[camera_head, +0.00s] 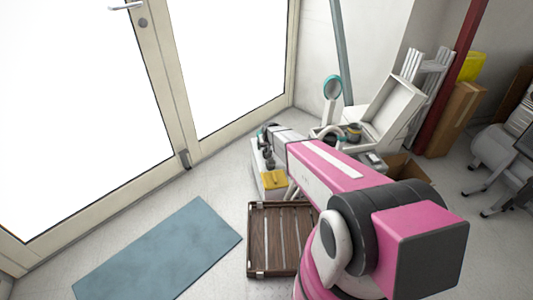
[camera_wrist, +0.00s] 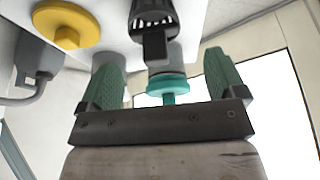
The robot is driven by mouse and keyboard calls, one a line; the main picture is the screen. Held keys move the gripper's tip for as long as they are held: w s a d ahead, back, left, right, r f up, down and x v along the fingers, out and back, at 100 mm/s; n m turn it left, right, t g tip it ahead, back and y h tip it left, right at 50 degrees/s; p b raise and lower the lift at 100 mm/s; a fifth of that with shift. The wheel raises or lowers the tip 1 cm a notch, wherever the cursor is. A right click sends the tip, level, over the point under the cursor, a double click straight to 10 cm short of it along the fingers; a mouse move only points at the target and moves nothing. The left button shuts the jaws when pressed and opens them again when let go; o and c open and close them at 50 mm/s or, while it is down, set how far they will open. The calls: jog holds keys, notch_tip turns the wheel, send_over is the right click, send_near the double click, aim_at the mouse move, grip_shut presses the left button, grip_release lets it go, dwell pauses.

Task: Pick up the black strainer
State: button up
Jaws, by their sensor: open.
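My gripper (camera_wrist: 163,57) is open, its two green fingers spread wide in the wrist view. A black piece with a row of pale slots (camera_wrist: 152,18), which may be the black strainer, is ahead, near the fingertips at the top centre. I cannot tell if it lies between the fingers. A teal, disc-shaped piece with a grey body (camera_wrist: 168,86) shows between the fingers; I see no grip on it. In the head view, dark items (camera_head: 268,158) stand on a white cabinet (camera_head: 272,188) beside my arm's end; the gripper is hard to make out there.
A slatted brown crate (camera_head: 262,274) and a blue mat (camera_head: 160,250) lie on the floor. Glass doors (camera_head: 235,65) stand behind.

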jog(key=shift+d+x, duration=0.1)
jog(key=shift+x, duration=1.3)
jog(key=shift+d+x, duration=0.15)
jog(key=shift+x, duration=1.2)
jog(key=c, duration=1)
